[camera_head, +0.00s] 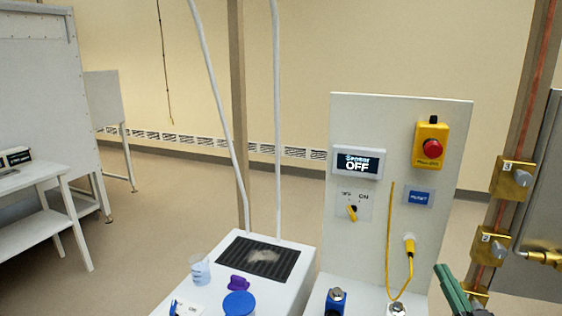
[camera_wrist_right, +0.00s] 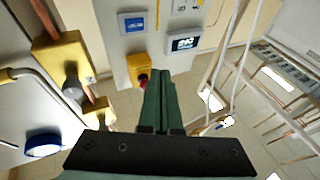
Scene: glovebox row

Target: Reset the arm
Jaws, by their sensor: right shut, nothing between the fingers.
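My right gripper (camera_head: 447,280) shows at the lower right of the head view, its green fingers together and pointing up and left. In the right wrist view its fingers (camera_wrist_right: 160,88) are closed side by side with nothing between them. The gripper is in front of the lower right of the white control panel (camera_head: 397,133) and appears apart from it; the exact gap cannot be told. Most of the right arm is out of the picture. My left gripper is in neither view.
The panel carries a display (camera_head: 358,162) reading "Sensor OFF", a red button (camera_head: 432,149) and a yellow cable (camera_head: 389,240). Brass blocks (camera_head: 512,179) on a copper pipe stand at right. A white bench (camera_head: 222,259) holds a beaker (camera_head: 200,271) and a blue lid (camera_head: 239,304).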

